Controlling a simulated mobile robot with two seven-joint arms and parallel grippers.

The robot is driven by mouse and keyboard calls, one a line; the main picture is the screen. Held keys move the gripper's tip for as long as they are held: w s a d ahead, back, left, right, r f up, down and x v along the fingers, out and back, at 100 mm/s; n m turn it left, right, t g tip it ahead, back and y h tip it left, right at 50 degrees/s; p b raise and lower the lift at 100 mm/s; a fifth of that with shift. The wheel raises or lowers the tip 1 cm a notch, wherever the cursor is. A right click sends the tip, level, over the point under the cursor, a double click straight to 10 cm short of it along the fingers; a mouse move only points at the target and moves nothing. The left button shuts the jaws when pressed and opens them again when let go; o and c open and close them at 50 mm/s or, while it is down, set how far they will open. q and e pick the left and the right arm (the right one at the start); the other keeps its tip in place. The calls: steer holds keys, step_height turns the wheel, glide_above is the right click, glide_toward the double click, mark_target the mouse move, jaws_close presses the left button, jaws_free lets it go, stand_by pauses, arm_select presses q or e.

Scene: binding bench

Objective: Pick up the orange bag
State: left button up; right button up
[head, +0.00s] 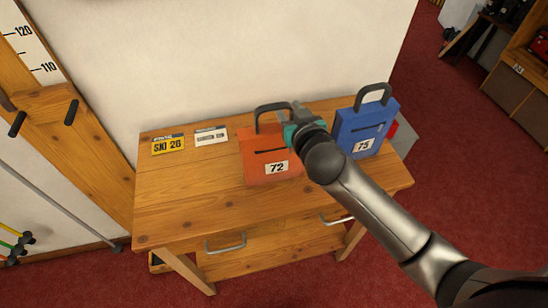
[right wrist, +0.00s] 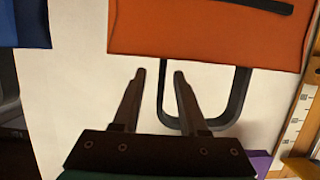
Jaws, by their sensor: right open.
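The orange bag (head: 258,163), marked 72, stands upright on the wooden bench with its dark loop handle (head: 259,112) up. In the right wrist view the orange bag (right wrist: 205,30) is at the top and its handle (right wrist: 240,92) points down. My right gripper (head: 290,111) is open and empty beside the handle, above the bag's right side. In the wrist view one side of the handle appears between the open fingertips (right wrist: 159,72); I cannot tell how far behind them it is. The arm hides part of the bag's right edge. My left gripper is not in view.
A blue bag (head: 366,127), marked 75, stands right of the orange one, with a grey and red item partly behind it. A yellow card (head: 168,145) and a white card (head: 211,136) lie at the left. The bench (head: 190,205) is clear in front, and a wall stands behind.

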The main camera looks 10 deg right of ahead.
steer(key=shift+w+f, duration=0.15)
steer(key=shift+w, duration=0.35)
jaws_close()
stand_by(1.1)
